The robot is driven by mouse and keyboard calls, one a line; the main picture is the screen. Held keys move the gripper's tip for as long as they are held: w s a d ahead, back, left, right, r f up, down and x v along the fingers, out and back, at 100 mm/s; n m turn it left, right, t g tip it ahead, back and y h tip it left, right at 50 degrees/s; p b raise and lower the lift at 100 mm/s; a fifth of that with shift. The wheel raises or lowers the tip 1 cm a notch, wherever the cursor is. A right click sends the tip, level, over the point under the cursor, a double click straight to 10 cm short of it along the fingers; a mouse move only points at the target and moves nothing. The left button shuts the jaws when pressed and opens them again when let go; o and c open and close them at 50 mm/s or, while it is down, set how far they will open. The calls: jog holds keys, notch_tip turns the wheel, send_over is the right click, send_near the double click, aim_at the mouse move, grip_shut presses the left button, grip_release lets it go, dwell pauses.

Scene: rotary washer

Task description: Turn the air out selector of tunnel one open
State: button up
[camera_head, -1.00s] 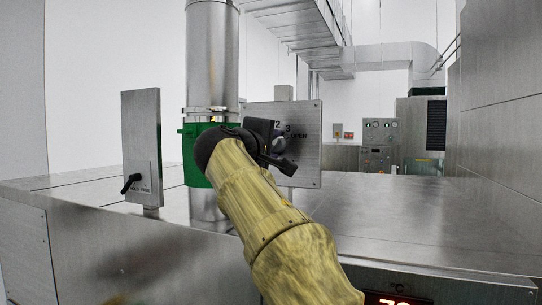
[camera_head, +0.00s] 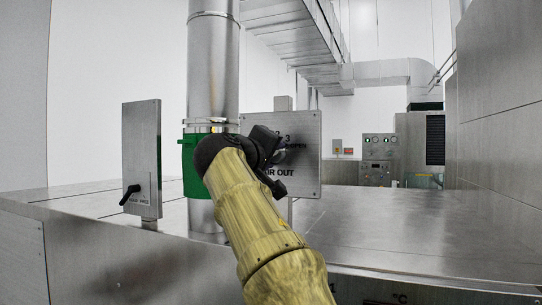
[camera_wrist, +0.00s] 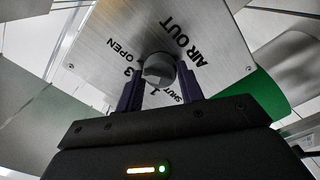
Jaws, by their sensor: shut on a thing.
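The air out selector is a round grey knob (camera_wrist: 158,70) on a metal plate (camera_wrist: 195,22) marked AIR OUT, OPEN, SHUT and numbers. My gripper (camera_wrist: 160,88) is shut on the knob, one dark finger on each side. In the head view my gripper (camera_head: 274,158) is at the plate (camera_head: 308,180), and my wrist hides part of the plate and most of the knob. Which mark the knob points to cannot be told.
A green band (camera_head: 190,165) wraps the vertical metal pipe (camera_head: 212,70) left of the plate. A second panel (camera_head: 142,150) with a black handle (camera_head: 130,194) stands further left. The flat metal top (camera_head: 400,225) is clear to the right.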

jog(key=o, duration=1)
jog(key=shift+w, duration=0.2)
jog(key=shift+c, duration=0.2)
jog(key=shift+s, duration=0.15)
jog(key=b+v, duration=0.6)
jog(key=v, duration=1.1)
